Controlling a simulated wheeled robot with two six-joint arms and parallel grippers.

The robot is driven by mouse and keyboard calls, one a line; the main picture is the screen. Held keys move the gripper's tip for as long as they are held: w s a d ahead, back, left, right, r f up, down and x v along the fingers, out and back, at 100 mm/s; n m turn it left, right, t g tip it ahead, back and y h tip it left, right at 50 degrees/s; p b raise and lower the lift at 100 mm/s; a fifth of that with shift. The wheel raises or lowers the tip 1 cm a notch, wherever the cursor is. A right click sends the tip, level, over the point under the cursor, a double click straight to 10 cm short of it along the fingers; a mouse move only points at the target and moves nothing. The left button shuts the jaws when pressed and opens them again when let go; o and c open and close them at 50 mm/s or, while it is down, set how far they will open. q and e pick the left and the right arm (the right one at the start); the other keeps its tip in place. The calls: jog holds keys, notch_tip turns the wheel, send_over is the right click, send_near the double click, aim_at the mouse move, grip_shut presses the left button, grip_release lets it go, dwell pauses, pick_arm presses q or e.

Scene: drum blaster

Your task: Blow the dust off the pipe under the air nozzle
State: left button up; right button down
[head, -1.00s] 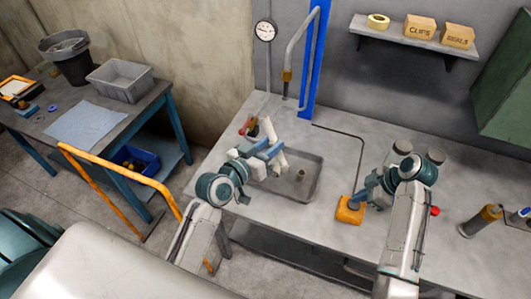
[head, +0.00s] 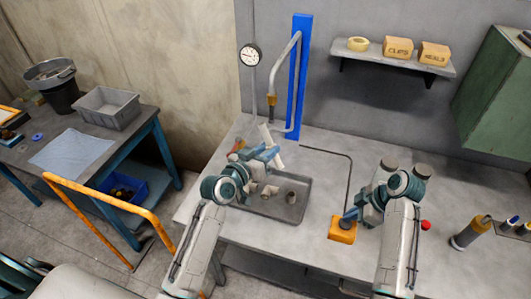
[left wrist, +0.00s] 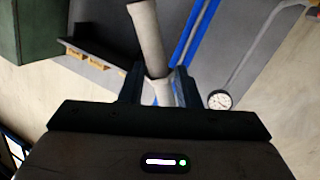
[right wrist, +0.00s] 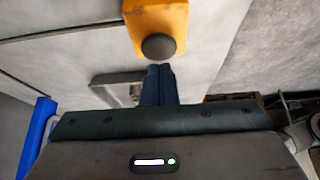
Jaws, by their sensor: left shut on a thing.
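My left gripper (head: 264,154) is shut on a pale grey pipe (head: 276,157), held tilted above the tray on the bench. The left wrist view shows the pipe (left wrist: 149,40) rising between the fingers, with a collar near them. The air nozzle (head: 272,101), a brass tip on a bent grey tube, points down just above the pipe's upper end; I cannot tell the exact gap. Dust is too small to make out. My right gripper (head: 350,215) is shut and empty at the orange box (head: 342,232). Its fingertips are close to the box's dark round knob (right wrist: 159,47); contact is unclear.
A blue post (head: 301,75) and a gauge (head: 250,55) stand behind. The bench middle is mostly clear.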

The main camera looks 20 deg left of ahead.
jog(key=shift+f, duration=1.1)
dwell(2.1)
jog(key=shift+r, duration=0.1)
dwell(1.3)
jog(key=shift+r, duration=3.45)
jog(key=shift+r, duration=0.25)
pick_arm(q)
jog(key=s, duration=1)
